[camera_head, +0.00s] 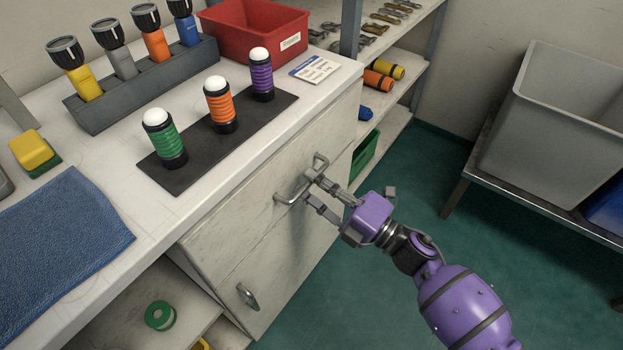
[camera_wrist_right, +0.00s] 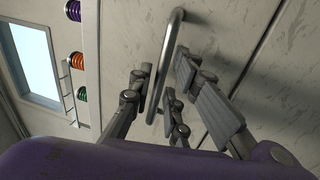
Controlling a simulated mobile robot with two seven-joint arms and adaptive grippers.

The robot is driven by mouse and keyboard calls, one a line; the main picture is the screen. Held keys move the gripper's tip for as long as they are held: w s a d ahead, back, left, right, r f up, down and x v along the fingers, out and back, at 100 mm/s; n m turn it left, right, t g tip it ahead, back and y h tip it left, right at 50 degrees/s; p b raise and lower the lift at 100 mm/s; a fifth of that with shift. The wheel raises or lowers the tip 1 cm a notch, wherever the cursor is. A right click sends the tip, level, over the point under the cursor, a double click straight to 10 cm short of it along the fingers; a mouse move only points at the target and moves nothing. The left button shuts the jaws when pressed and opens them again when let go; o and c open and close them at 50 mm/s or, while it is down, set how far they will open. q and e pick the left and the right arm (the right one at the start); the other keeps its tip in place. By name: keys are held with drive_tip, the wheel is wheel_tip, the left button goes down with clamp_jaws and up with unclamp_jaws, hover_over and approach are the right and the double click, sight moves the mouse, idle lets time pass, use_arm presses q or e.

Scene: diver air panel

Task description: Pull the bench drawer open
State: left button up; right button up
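The bench drawer (camera_head: 240,215) is the upper front panel of the white bench and looks flush with it. Its metal bar handle (camera_head: 291,193) shows in the head view and also in the right wrist view (camera_wrist_right: 172,45). My right gripper (camera_head: 313,185) is at the handle, its fingers pointing at the drawer front. In the right wrist view the bar runs between the spread fingers (camera_wrist_right: 160,90), with gaps visible beside it. Whether any finger touches the bar is unclear. My left gripper is not in view.
A lower panel with its own handle (camera_head: 248,296) is below the drawer. On the bench top are a dark mat (camera_head: 190,178) with three banded cylinders, a torch rack (camera_head: 125,98), a red bin (camera_head: 237,38) and a blue cloth (camera_head: 62,250). Green floor (camera_head: 390,250) is clear in front.

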drive_tip(key=shift+w+a+r, duration=0.15)
drive_tip(key=shift+w+a, duration=0.2)
drive_tip(key=shift+a, duration=0.15)
drive_tip(key=shift+c, duration=0.2)
clamp_jaws()
